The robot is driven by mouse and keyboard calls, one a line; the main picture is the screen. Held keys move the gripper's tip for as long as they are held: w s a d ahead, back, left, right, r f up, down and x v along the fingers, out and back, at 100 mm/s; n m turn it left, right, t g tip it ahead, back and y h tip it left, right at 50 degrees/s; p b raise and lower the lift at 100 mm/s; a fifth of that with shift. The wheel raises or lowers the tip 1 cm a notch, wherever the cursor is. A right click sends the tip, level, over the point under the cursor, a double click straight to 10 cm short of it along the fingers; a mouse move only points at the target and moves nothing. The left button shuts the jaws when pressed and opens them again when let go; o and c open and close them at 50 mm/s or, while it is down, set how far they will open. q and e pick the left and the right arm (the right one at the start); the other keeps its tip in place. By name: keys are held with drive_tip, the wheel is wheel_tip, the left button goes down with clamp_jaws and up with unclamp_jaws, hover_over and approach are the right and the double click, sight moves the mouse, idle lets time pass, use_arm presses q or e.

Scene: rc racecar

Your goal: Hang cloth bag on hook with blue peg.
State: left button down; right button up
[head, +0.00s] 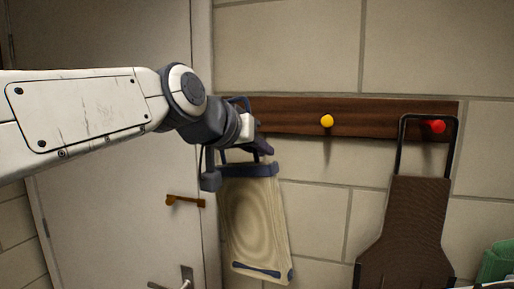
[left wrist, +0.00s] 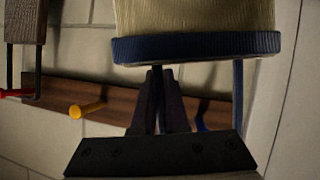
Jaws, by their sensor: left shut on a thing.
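The cloth bag (head: 254,222), cream with dark blue trim, hangs below my left gripper (head: 262,147) in front of the wall at the board's left end. In the left wrist view, the gripper (left wrist: 158,75) is shut at the bag's dark blue band (left wrist: 200,47), with a dark strap between its fingers. A blue strip of the bag also runs down at right. A small blue piece (left wrist: 201,122) shows beside the fingers against the wooden board; it may be the blue peg, but I cannot tell. In the head view my wrist hides the board's left end. My right gripper is out of view.
The wooden board (head: 290,117) on the tiled wall carries a yellow peg (head: 327,121), which is bare, and a red peg (head: 433,126). A brown item (head: 408,233) with a black loop hangs at the red peg. A door (head: 120,220) with handles stands left.

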use_arm(q)
drive_tip(key=shift+w+d+f+p, duration=0.1)
drive_tip(key=shift+w+d+p, duration=0.2)
drive_tip(key=shift+w, duration=0.45)
drive_tip(key=shift+w+d+r+p, duration=0.1)
drive_tip(key=shift+w+d+p, duration=0.15)
drive_tip(key=shift+w, duration=0.5)
drive_tip(key=shift+w+d+f+p, duration=0.1)
drive_tip(key=shift+w+d+p, duration=0.15)
drive_tip(key=shift+w, duration=0.5)
drive_tip(key=shift+w+d+f+b, duration=0.15)
drive_tip(key=shift+w+f+b, duration=0.45)
drive_tip(key=shift+f+b, duration=0.25)
